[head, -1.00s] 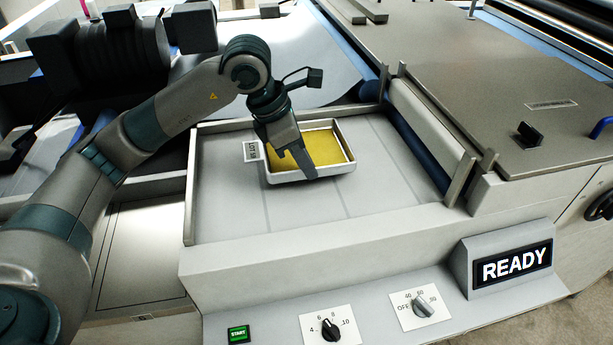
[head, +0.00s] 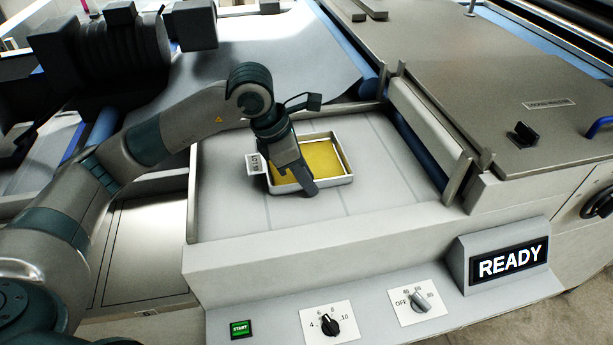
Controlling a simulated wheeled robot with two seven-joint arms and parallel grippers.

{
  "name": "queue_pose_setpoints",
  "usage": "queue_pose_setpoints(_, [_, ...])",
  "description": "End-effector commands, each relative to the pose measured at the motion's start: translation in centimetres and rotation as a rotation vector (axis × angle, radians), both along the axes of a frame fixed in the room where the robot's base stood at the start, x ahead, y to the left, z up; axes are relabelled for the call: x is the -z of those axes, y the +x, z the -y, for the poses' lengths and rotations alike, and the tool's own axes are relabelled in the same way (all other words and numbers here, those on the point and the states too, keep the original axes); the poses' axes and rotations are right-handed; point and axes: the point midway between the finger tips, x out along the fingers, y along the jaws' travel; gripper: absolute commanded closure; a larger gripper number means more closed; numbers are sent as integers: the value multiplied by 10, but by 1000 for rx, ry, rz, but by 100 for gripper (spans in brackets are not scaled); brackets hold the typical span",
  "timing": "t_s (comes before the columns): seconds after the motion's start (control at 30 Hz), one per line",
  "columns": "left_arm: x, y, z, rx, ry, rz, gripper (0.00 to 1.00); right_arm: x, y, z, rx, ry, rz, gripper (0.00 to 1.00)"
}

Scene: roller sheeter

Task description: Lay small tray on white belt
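The small tray (head: 347,164) is a pale, shallow rectangle with a yellow sheet or filling inside and a white label tag (head: 254,163) at its left side. It is over the white belt (head: 390,170), and its underside looks at or very near the surface. My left gripper (head: 295,185) points down at the tray's left front part. One finger crosses in front of the tray's front wall. Yellow shows beside the fingers. The view does not show whether they pinch the wall. My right gripper is out of view.
A raised pale frame (head: 330,245) runs along the belt's front. The roller and its guard (head: 430,135) stand to the right. The control face below carries a READY display (head: 510,262), dials and a START button (head: 240,328). Bare belt lies around the tray.

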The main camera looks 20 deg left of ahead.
Motion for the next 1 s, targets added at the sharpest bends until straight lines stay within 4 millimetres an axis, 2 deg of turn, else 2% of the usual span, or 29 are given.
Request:
queue_pose_setpoints(0.37, [-4,0,0,0,0,0,77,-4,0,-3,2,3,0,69])
queue_pose_setpoints(0.47, [-9,-1,-3,0,-1,2,77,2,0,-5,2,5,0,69])
queue_pose_setpoints(0.67, [-35,-7,-12,-1,0,5,77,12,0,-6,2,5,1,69])
queue_pose_setpoints(1.0, [-90,-20,-30,0,-1,4,77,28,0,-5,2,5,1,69])
